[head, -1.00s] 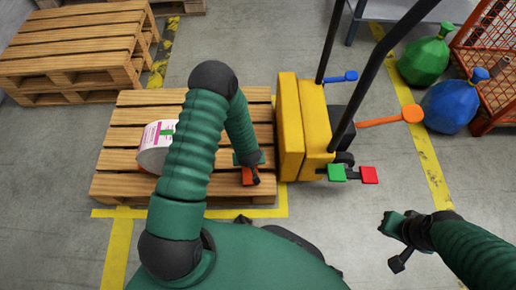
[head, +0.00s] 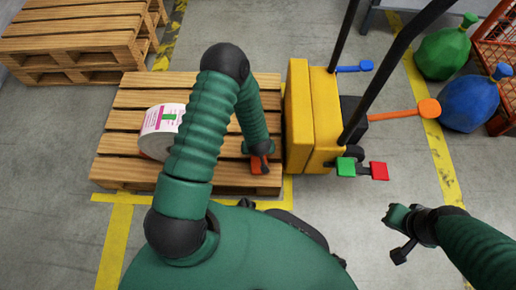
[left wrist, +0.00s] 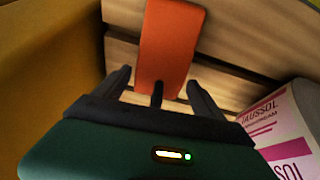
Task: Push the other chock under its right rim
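The orange chock (head: 259,164) lies on the wooden pallet (head: 182,80) near its right front part. It also shows in the left wrist view (left wrist: 170,45). My left gripper (head: 258,149) reaches down at the chock. In the left wrist view its two dark fingers (left wrist: 159,80) stand apart, one on each side of the chock's near end, with a dark stub between them.
A yellow machine (head: 297,115) with dark uprights stands close along the pallet's right side. Green (head: 443,55) and blue (head: 467,103) bags lie at right. Stacked pallets (head: 75,45) stand at back left.

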